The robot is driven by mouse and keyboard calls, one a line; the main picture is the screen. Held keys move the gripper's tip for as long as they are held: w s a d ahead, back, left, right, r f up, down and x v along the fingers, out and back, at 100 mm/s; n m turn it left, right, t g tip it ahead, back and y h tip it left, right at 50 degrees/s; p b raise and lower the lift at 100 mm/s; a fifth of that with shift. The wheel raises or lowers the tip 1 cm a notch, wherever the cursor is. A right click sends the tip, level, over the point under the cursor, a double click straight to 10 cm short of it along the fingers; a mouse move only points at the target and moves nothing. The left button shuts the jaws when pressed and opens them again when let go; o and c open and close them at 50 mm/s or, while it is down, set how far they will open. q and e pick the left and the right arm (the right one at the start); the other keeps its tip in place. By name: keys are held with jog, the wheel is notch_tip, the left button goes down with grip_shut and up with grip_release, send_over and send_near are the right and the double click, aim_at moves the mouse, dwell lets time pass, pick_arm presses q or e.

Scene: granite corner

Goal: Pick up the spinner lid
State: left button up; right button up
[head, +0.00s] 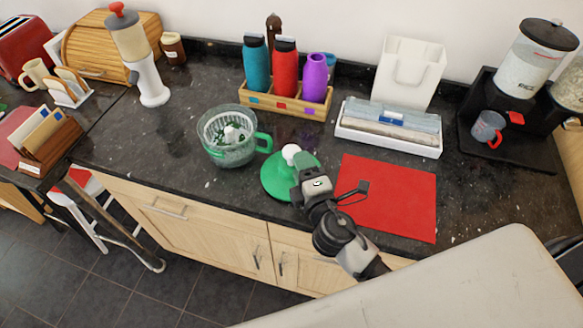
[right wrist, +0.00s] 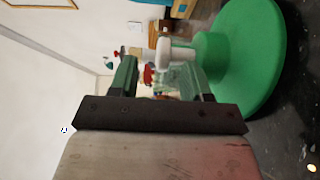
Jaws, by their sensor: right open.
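The spinner lid (head: 276,182) is a green disc with a white knob (head: 290,152). It lies flat on the dark counter beside the glass spinner bowl (head: 228,152). My right gripper (head: 302,165) is at the lid's right side, over its edge and close to the knob. In the right wrist view the lid (right wrist: 250,50) fills the right side. The white knob (right wrist: 175,52) shows ahead between the open fingers of my right gripper (right wrist: 157,72), nearer the right finger. I cannot tell whether it touches. My left gripper is not in view.
A red mat (head: 390,198) lies right of the lid. Behind are a bottle rack (head: 290,103) with three bottles and a white tray (head: 388,142). The counter's front edge is just before the lid.

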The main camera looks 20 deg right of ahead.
aim_at(292, 150)
jog(key=w, duration=0.1)
jog(key=w+p, duration=0.1)
jog(key=w, duration=0.2)
jog(key=shift+w+a+f+p, duration=0.15)
jog(key=shift+w+a+p, duration=0.15)
jog(key=shift+w+a, duration=0.1)
jog(key=shift+w+f, duration=0.1)
jog(key=shift+w, duration=0.2)
jog(key=shift+c, duration=1.3)
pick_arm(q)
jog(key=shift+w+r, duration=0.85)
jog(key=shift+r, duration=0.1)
pick_arm(e)
grip_shut()
